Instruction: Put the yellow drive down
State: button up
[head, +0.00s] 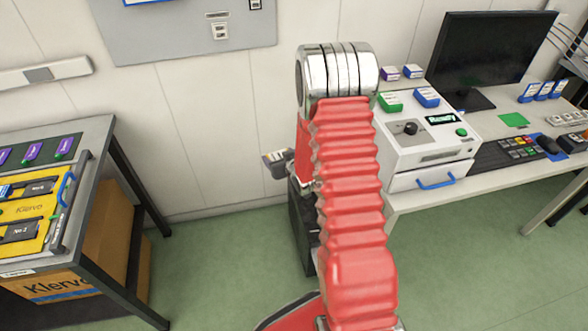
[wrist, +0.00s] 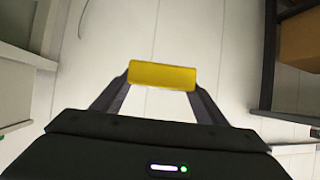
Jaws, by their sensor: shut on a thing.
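The yellow drive (wrist: 162,75) shows in the wrist view as a yellow block. My gripper (wrist: 162,82) is shut on it, with one dark finger at each end. Behind the drive in that view are a pale wall and floor area, and nothing is seen touching it from below. In the head view my red arm stands in the middle and hides most of the gripper, and I cannot see the drive there.
A table at left holds a yellow case (head: 30,222) with dark drives and several purple items (head: 33,151). At right, a desk bears a white machine (head: 425,140) showing "Ready", a monitor (head: 490,48) and small boxes.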

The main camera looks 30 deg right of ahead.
jog(key=s+a+r+n+y, duration=0.1)
jog(key=s+a+r, duration=0.1)
jog(key=a+r, duration=1.7)
jog(key=shift+s+r, duration=0.25)
jog(key=shift+s, duration=0.1)
jog(key=shift+s+d, duration=0.1)
jog(key=shift+s, duration=0.05)
